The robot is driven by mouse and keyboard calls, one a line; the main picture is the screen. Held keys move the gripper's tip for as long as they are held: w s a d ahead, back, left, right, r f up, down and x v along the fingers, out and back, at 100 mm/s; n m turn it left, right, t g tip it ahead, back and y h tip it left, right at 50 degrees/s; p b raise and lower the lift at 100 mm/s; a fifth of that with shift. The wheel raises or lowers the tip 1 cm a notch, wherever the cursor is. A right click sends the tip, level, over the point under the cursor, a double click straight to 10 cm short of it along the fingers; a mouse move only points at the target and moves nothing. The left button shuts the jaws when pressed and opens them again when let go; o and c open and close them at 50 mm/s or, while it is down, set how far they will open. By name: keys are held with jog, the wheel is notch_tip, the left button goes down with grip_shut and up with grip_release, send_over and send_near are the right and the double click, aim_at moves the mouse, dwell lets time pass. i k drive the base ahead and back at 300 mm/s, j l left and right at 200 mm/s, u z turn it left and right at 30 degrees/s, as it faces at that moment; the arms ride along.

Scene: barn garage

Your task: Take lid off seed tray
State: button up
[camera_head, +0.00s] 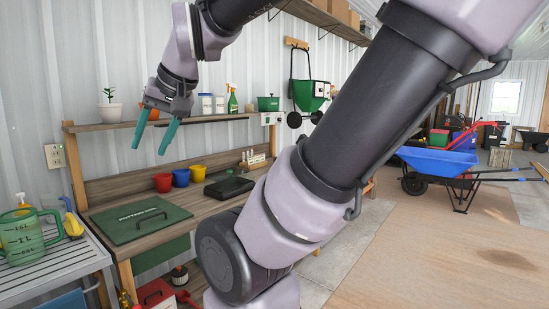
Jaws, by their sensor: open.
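My gripper (149,151) has teal fingers. It hangs open and empty in the air, above the left part of the wooden potting bench (205,205). A low black tray-like box (230,187) lies on the bench top, right of the coloured pots; I cannot tell its lid from its body at this size. My gripper touches neither. My arm crosses the picture's middle and hides part of the bench's right side.
Red (162,183), blue (181,178) and yellow (197,174) pots stand between green lid and black box. A shelf (110,127) with a potted plant and bottles runs behind my gripper. A green watering can (27,236) is at left. Open floor lies at right.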

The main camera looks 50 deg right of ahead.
aim_at(232, 180)
jog(key=i+l+z, duration=0.15)
jog(key=l, duration=0.4)
jog(key=i+l+z, duration=0.15)
jog(key=l, duration=0.35)
jog(key=i+l+z, duration=0.1)
jog(key=i+l, duration=0.15)
jog(key=l, duration=0.25)
jog(key=i+l+z, duration=0.15)
jog(key=l, duration=0.3)
jog(key=i+l+z, duration=0.15)
jog(key=i+l, duration=0.15)
jog(key=l, duration=0.15)
jog(key=i+l+z, duration=0.15)
jog(key=i+l, duration=0.15)
jog(key=l, duration=0.15)
